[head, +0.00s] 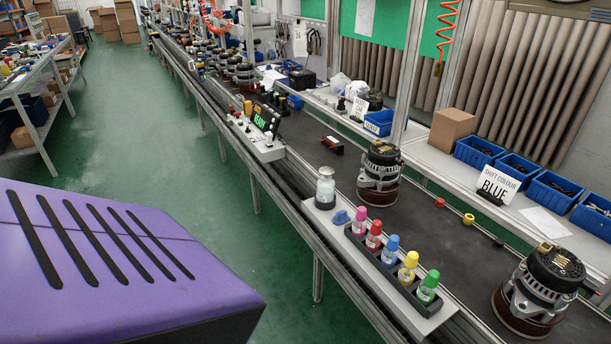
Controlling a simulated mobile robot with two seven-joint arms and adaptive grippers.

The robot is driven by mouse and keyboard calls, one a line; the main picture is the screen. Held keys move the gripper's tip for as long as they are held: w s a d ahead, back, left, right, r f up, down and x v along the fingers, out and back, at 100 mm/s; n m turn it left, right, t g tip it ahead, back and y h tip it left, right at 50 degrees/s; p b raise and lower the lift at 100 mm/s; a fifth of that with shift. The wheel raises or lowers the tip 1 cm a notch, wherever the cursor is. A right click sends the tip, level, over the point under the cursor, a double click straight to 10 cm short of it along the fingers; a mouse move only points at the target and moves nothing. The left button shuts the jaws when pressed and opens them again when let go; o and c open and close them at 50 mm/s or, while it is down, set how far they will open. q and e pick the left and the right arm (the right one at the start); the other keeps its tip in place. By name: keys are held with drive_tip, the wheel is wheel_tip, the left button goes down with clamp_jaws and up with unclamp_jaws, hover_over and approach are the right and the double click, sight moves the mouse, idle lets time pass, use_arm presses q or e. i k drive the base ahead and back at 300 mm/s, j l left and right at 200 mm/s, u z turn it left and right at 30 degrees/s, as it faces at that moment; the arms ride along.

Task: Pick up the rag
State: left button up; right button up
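A small crumpled blue piece (341,217), which looks like the rag, lies on the white ledge (322,212) along the near side of the conveyor. It sits between a clear jar with a grey top (325,188) and a black rack of bottles. It is small in the view, so its folds are hard to make out. Neither of my grippers shows in the head view.
Bottles with pink, red, blue, yellow and green caps stand in the black rack (405,290). Alternators (379,174) (540,290) stand on the dark conveyor (425,225). A control panel (262,140) is farther back. Green floor (140,130) is clear at left.

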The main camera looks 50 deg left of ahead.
sight(341, 216)
drive_tip(key=u, duration=1.25)
